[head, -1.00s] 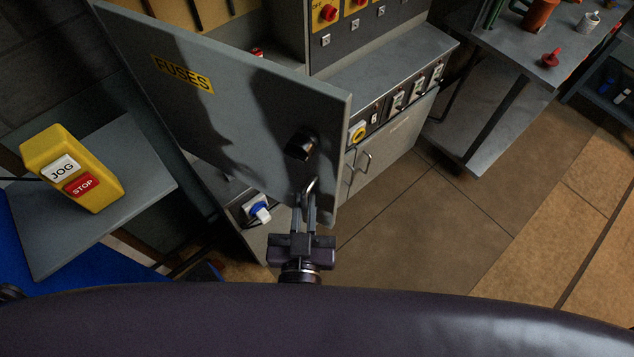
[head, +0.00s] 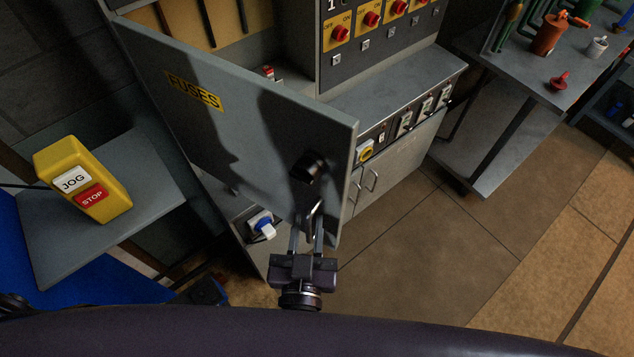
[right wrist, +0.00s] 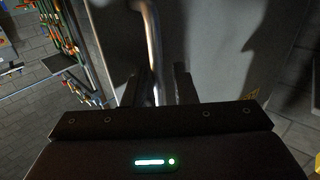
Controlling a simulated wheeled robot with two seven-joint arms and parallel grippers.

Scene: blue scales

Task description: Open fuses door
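The grey fuses door (head: 250,125) with a yellow FUSES label (head: 195,90) stands swung out from the cabinet, its free edge toward me. A black round knob (head: 308,168) sits near that edge, with a metal handle (head: 312,215) below it. My right gripper (head: 306,235) is at the handle. In the right wrist view the handle bar (right wrist: 153,45) runs between the two fingers of my right gripper (right wrist: 160,88), nearer the left one. A gap shows between the fingers, so it looks open around the bar. My left gripper is not seen.
A yellow JOG/STOP box (head: 85,182) sits on a grey shelf (head: 60,250) at left. The control cabinet (head: 400,80) with red switches stands behind the door. A workbench (head: 490,150) with a red can is at upper right. Floor right of the door is clear.

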